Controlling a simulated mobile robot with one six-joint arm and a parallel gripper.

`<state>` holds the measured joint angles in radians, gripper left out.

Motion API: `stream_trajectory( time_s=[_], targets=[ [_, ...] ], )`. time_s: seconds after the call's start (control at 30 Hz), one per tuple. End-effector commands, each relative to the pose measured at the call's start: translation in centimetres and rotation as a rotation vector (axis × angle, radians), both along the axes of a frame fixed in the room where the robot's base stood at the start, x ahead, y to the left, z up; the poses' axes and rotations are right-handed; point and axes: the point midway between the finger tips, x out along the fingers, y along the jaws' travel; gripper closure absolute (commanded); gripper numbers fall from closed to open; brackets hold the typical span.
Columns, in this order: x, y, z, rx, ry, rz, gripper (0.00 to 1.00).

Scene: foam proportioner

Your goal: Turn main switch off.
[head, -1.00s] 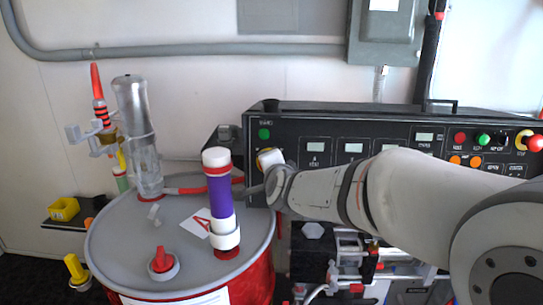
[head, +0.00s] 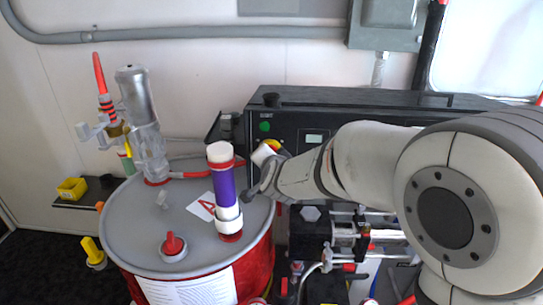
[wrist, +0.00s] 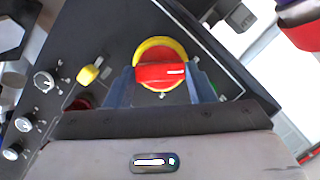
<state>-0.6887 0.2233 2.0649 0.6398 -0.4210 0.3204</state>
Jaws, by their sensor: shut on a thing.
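The main switch is a red knob on a yellow round plate on the dark panel. In the wrist view the red knob (wrist: 161,72) lies crosswise between the two blue-grey fingers of my gripper (wrist: 162,80), and the yellow plate (wrist: 158,45) shows above it. The fingers are shut on the knob's two ends. In the head view only a small yellow and red part of the main switch (head: 273,145) shows beside my gripper (head: 263,156), which hides the rest.
A black control console (head: 285,100) stands against the wall, its right part hidden by my arm. A red drum with a grey lid (head: 130,210) and a purple-and-white cylinder (head: 222,185) stand close left of my gripper. A yellow knob (wrist: 89,73) sits beside the switch.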

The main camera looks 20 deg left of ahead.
Motion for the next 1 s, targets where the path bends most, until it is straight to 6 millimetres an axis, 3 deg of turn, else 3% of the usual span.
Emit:
stream_trajectory(
  time_s=[0.23, 0.27, 0.5, 0.8, 1.0],
  targets=[
    [0.0, 0.0, 0.0, -0.003, -0.001, 0.001, 0.74],
    [0.0, 0.0, 0.0, -0.003, -0.001, 0.001, 0.49],
    [0.0, 0.0, 0.0, -0.002, -0.001, 0.001, 0.30],
    [-0.2, -0.1, 0.1, 0.000, -0.001, 0.001, 0.29],
    [-2.3, -1.0, 1.0, 0.001, -0.003, 0.002, 0.29]
  ],
)
